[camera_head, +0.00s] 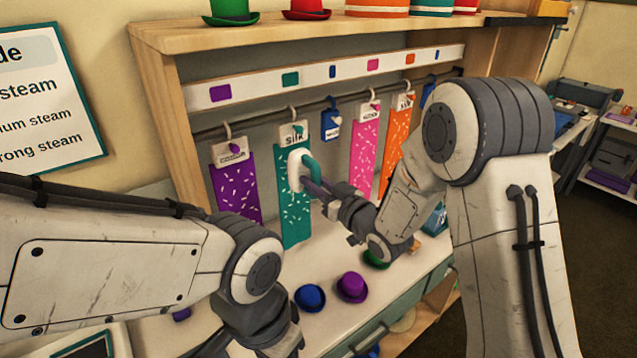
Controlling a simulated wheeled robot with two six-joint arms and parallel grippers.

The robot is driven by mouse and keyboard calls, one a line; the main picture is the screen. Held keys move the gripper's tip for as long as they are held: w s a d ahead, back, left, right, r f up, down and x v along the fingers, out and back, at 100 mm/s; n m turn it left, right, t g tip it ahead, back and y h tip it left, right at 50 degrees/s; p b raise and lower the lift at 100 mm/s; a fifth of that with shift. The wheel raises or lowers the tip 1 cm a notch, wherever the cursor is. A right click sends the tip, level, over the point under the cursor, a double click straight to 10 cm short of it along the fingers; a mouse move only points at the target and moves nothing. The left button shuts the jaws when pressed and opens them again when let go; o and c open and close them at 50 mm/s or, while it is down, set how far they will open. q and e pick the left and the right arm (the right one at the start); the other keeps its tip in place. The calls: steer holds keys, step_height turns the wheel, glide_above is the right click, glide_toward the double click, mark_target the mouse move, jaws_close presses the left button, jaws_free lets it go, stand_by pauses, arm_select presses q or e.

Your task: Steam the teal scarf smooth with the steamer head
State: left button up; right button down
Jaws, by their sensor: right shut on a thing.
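The teal scarf (294,227) hangs from the rail under a "SILK" tag (293,132), with pale streaks over its surface.
A purple scarf (236,190) hangs left of the teal one; pink (363,150) and orange (395,140) scarves hang to the right. A blue hat (310,297) and a purple hat (352,287) stand on the counter (415,275) below. A wall sign (45,90) is at left.

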steer(key=shift+x, duration=0.9)
arm_select(q)
step_height(320, 180, down, 18)
steer(key=b, duration=1.8)
steer(key=shift+f, duration=0.15)
arm_select(e)
step_height(320, 180, down, 19)
stand_by(1.5)
